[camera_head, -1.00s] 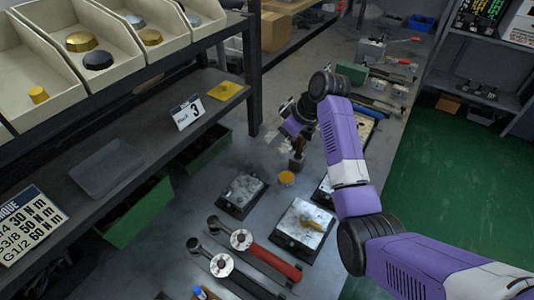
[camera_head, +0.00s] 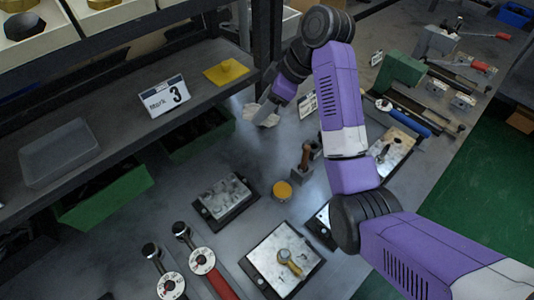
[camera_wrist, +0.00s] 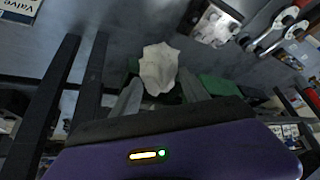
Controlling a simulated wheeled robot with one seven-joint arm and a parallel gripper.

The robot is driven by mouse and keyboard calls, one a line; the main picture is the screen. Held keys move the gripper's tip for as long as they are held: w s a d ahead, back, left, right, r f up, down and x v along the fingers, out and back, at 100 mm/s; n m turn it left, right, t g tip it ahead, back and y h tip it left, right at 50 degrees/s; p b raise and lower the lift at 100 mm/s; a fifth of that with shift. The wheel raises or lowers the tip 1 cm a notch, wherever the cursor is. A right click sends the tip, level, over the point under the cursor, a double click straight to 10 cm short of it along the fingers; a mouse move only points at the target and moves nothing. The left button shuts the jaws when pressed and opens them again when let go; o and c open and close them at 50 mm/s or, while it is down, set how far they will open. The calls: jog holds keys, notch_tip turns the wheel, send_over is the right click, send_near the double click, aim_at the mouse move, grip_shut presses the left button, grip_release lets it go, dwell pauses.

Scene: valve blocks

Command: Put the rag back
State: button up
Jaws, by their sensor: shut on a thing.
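The rag is a crumpled off-white cloth (camera_head: 262,113), seen near the right end of the shelf in the head view. In the wrist view the rag (camera_wrist: 158,66) stands out between and beyond the fingertips. My gripper (camera_wrist: 160,88) is shut on it. In the head view my gripper (camera_head: 270,101) points down and left, its fingers partly hidden by the rag and the wrist. The rag appears raised off the bench, but its exact height cannot be told.
The shelf (camera_head: 110,135) with a Mark 3 card (camera_head: 165,96) and yellow piece (camera_head: 226,71) is close at left; its dark post stands near my gripper. Bench between has some free room.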

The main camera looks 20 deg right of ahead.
aim_at(258, 160)
notch_tip(258, 160, down, 19)
jog(key=shift+a+f+p, duration=0.1)
jog(key=shift+f+p, duration=0.05)
jog(key=shift+p, duration=0.15)
dwell(0.3)
jog(key=shift+f, duration=0.15)
jog(key=o, duration=1.3)
jog(key=shift+r, duration=0.2)
jog(key=v, duration=1.2)
jog(key=shift+b, duration=0.3)
